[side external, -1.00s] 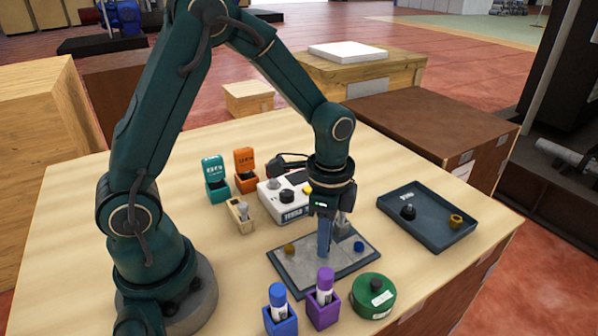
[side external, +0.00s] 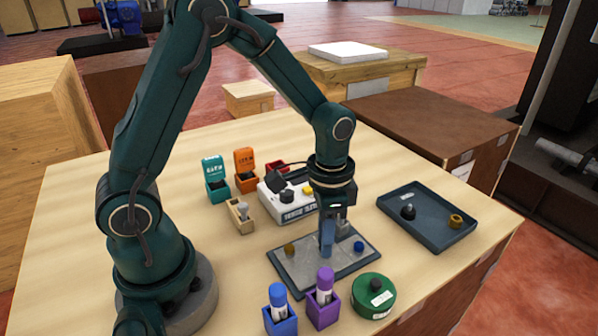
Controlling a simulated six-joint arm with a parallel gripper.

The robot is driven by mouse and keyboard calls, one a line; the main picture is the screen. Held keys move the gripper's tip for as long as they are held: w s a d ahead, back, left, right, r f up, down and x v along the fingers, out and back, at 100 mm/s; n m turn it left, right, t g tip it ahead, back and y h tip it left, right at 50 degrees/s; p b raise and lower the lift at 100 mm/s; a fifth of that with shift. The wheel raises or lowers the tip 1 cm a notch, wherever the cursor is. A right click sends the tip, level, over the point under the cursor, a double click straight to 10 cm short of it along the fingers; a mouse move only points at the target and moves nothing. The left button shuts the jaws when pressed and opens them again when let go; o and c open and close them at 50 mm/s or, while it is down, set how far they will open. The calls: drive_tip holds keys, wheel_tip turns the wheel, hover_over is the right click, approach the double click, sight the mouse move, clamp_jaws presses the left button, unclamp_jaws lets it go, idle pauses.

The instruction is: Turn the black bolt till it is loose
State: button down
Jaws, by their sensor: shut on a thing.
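My gripper (side external: 327,240) points straight down over the grey plate (side external: 302,274) in its dark frame, fingers low at the plate's middle. It is shut at the place of the black bolt, which the fingers hide; its head and thread cannot be seen. A brass bolt (side external: 290,249) stands on the plate left of the fingers. A blue bolt (side external: 359,247) stands to their right. A dark tray (side external: 441,238) at the right holds a black piece (side external: 408,212) and a brass ring-like piece (side external: 455,220), apart from the gripper.
Blue (side external: 281,318) and purple (side external: 322,309) holders with tubes and a green round container (side external: 372,297) stand close in front of the plate. A white device (side external: 290,205) stands behind it. Teal (side external: 216,186) and orange (side external: 245,176) boxes are farther back. Table between plate and tray is clear.

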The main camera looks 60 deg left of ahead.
drive_tip(key=n, duration=0.5)
drive_tip(key=shift+n, duration=0.3)
drive_tip(key=n, duration=1)
drive_tip(key=shift+n, duration=0.4)
drive_tip(key=n, duration=0.5)
drive_tip(key=shift+n, duration=0.3)
drive_tip(key=c, duration=0.8)
unclamp_jaws()
